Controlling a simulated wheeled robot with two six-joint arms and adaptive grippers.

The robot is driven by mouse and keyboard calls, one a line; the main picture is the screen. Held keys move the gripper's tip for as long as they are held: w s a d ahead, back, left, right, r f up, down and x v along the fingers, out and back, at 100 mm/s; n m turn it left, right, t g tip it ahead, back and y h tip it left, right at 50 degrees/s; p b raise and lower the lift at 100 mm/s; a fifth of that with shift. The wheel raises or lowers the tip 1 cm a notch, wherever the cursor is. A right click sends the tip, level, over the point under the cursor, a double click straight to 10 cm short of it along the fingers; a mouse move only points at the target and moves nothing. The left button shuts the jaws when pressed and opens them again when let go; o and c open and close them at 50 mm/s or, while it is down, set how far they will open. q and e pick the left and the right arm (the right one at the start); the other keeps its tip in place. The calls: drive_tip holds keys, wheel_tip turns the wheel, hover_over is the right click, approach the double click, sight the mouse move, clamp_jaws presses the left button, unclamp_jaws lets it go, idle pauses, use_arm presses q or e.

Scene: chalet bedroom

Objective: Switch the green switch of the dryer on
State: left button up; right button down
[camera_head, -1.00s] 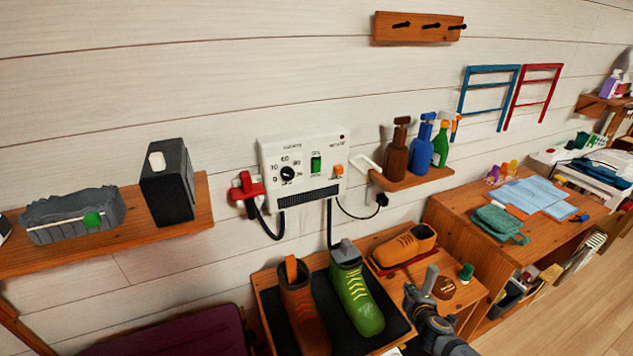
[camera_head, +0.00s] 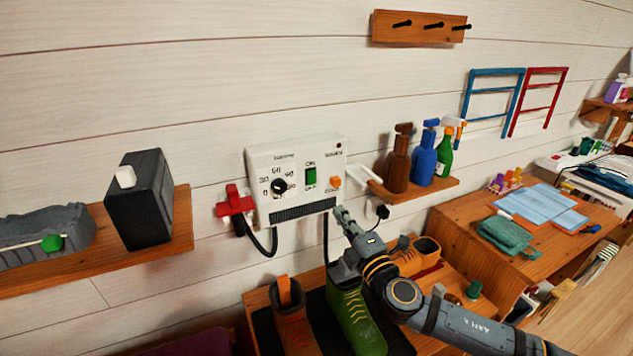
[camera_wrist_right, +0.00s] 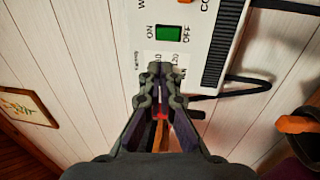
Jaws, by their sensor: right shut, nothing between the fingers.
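The dryer (camera_head: 294,158) is a white box on the plank wall, with a black knob, a dark grille and an orange button. Its green switch (camera_head: 311,176) sits right of the knob; in the right wrist view the green switch (camera_wrist_right: 169,33) lies between the letters ON and OFF. My right gripper (camera_head: 341,212) is raised in front of the dryer's lower right corner, below the switch and apart from it. Its fingers (camera_wrist_right: 160,72) are together and empty. My left gripper is not in view.
A red plug-like piece (camera_head: 234,203) is left of the dryer. A small shelf (camera_head: 430,192) with spray bottles is close on the right. Shoes, including a green one (camera_head: 356,318), stand below my right arm. A dark box (camera_head: 139,205) stands on the left shelf.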

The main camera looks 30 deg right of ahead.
drive_tip(key=w, duration=0.2)
drive_tip(key=p, duration=0.2)
approach(313, 175)
drive_tip(key=w+p, duration=0.1)
drive_tip(key=w+r+p, duration=0.1)
drive_tip(key=w, duration=0.1)
drive_tip(key=w+p, duration=0.2)
drive_tip(key=shift+w+d+r, duration=0.1)
drive_tip(key=shift+w+r, duration=0.15)
drive_tip(key=shift+w+f, duration=0.1)
drive_tip(key=shift+w, duration=0.45)
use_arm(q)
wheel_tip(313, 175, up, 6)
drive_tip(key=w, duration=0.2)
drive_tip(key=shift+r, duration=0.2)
use_arm(e)
drive_tip(key=shift+w+f, duration=0.1)
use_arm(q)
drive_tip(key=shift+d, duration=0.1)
